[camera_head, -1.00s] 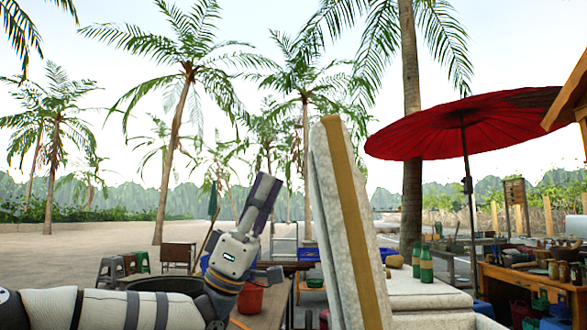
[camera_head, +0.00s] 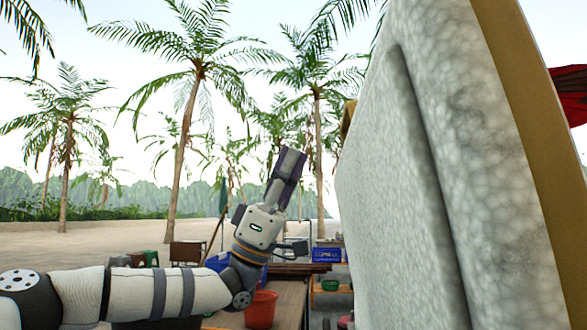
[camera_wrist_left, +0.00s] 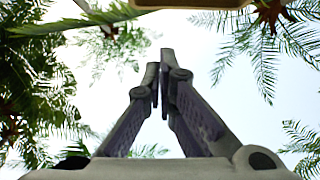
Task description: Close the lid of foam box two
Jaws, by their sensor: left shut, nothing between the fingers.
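A white speckled foam lid (camera_head: 425,190) with a tan tape strip (camera_head: 535,130) stands steeply upright and fills the right of the head view, very close to the camera. The box body under it is out of view. My left gripper (camera_head: 291,154) points upward, left of the lid and apart from it in the picture. Its fingers are shut and empty, and the fingertips come together in the left wrist view (camera_wrist_left: 164,72). A tan edge (camera_wrist_left: 190,3) crosses the top of the wrist view; I cannot tell what it belongs to. My right gripper is not in view.
A wooden table (camera_head: 285,300) with a red bucket (camera_head: 261,309) stands behind my left arm. A blue crate (camera_head: 326,255) and a green bowl (camera_head: 330,285) are farther back. The lid blocks the right side.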

